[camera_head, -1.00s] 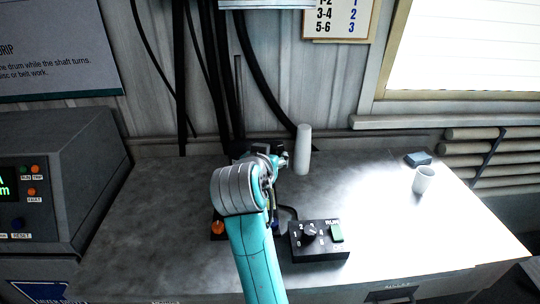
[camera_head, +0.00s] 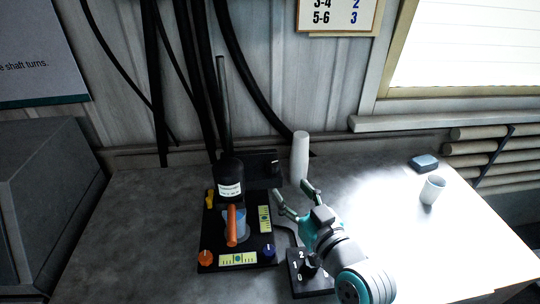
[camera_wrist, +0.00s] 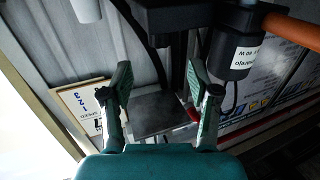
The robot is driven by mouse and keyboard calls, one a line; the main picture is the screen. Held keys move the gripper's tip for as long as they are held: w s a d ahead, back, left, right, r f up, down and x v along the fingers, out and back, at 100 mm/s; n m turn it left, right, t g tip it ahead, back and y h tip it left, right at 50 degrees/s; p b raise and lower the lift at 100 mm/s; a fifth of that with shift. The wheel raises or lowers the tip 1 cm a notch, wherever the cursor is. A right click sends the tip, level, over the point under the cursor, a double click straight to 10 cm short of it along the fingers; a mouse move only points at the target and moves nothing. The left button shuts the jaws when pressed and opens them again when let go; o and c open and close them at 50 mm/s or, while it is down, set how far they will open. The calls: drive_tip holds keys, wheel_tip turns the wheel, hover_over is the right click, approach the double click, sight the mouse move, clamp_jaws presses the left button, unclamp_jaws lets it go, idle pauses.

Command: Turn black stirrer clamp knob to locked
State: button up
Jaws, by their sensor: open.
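The black stirrer motor (camera_head: 229,178) with a white label stands upright on a black base plate at left centre. A black clamp block (camera_head: 262,168) sits beside and behind it, with a small pale mark on its right side. In the wrist view the motor (camera_wrist: 234,52) is at upper right and the black block (camera_wrist: 175,18) crosses the top. A small dark round stub (camera_wrist: 160,40) under the block may be the clamp knob; its setting cannot be read. My gripper (camera_head: 292,191) is open and empty, right of the block and apart from it. Both fingers show in the wrist view (camera_wrist: 160,72).
Orange (camera_head: 206,257) and blue (camera_head: 269,250) knobs are at the plate's front. A white cylinder (camera_head: 300,158) stands behind my gripper. A control box (camera_head: 306,283) is partly behind my arm. A cup (camera_head: 432,190) stands far right.

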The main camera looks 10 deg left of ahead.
sight(275, 169)
drive_tip(key=x, duration=1)
drive_tip(key=shift+w+a+r, duration=0.15)
drive_tip(key=shift+w+a, duration=0.05)
drive_tip(key=shift+w, duration=0.05)
clamp_jaws()
